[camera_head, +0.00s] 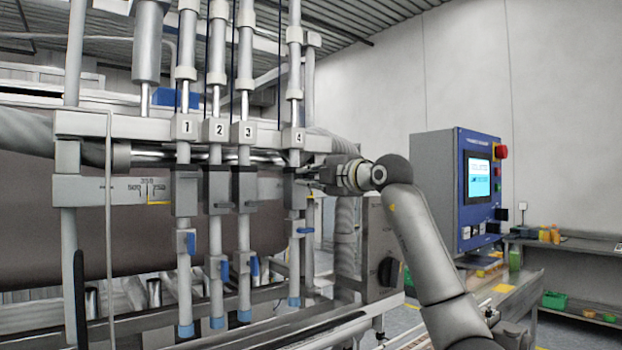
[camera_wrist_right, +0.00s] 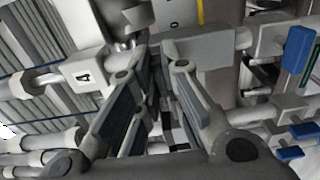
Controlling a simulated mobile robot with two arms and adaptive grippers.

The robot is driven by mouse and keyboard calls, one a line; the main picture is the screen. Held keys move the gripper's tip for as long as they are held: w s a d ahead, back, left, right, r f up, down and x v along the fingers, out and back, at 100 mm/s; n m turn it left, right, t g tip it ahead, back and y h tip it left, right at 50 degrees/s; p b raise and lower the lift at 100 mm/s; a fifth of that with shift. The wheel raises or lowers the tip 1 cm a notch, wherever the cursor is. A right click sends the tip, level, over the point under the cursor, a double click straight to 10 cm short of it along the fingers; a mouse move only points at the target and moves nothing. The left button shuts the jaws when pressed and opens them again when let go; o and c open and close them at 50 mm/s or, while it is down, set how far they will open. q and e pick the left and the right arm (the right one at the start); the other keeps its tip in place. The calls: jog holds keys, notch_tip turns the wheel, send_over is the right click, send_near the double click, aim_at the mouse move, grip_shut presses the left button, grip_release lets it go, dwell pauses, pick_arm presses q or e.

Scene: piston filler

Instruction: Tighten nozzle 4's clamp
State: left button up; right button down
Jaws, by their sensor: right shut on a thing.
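Nozzle 4 is the upright grey tube under the label "4" (camera_head: 298,137), rightmost of the row. Its clamp block (camera_head: 297,196) sits on the horizontal rail below the label. My right gripper (camera_head: 312,177) reaches in from the right at this clamp. In the wrist view the right gripper's fingers (camera_wrist_right: 160,62) are close together in front of a grey block (camera_wrist_right: 208,50), with the "4" label (camera_wrist_right: 85,77) to their left. They are shut on the clamp's small part, which they mostly hide. Its turn cannot be told. My left gripper is not in view.
A blue valve handle (camera_head: 305,230) is below the clamp. A blue control panel (camera_head: 455,190) is farther right.

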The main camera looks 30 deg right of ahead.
dwell(0.3)
jog(key=c, duration=1.6)
grip_release()
jog(key=shift+o, duration=0.2)
jog(key=shift+s, duration=0.15)
jog(key=s+d, duration=0.1)
jog(key=s, duration=1)
jog(key=shift+s, duration=0.4)
jog(key=shift+f, duration=0.1)
